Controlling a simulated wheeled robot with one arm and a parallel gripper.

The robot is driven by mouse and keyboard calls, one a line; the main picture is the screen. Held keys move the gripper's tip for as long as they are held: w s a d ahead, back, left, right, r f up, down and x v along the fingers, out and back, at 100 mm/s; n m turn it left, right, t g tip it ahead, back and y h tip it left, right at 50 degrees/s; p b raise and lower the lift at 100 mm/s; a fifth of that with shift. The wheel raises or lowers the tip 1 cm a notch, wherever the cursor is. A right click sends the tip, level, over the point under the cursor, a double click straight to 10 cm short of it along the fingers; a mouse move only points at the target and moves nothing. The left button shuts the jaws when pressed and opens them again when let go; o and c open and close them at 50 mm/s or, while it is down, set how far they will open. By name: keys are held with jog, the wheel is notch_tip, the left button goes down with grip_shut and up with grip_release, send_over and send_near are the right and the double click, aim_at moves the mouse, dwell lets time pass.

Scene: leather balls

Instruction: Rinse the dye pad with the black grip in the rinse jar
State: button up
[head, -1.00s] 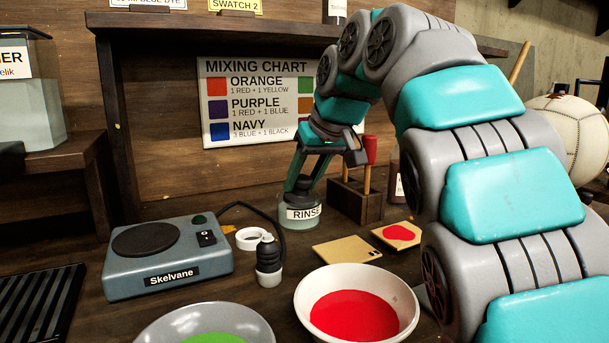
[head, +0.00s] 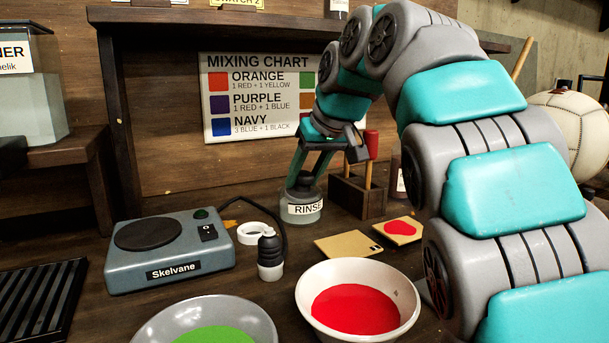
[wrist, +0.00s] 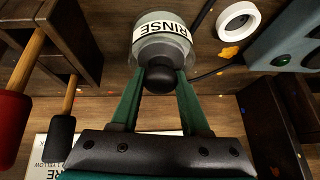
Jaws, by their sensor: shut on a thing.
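The rinse jar (head: 303,210), a squat clear jar with a RINSE label, stands upright on the table. It also shows in the wrist view (wrist: 165,50). A round black knob (wrist: 159,77) sits at its top and looks like the knob of its lid. My gripper (head: 302,188) reaches down over the jar and is shut on this knob. In the wrist view, a dye pad with a black grip (wrist: 60,138) on a wooden stick stands in the wooden rack, beside one with a red grip (wrist: 10,118). Their pad ends are hidden.
The wooden rack (head: 357,196) stands close right of the jar. Bowls of red (head: 388,278) and green dye (head: 235,313) stand in front.

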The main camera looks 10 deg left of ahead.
jog(key=shift+r+p, duration=1)
jog(key=shift+r, duration=0.15)
jog(key=shift+a+r, duration=0.1)
jog(key=shift+r, duration=1.85)
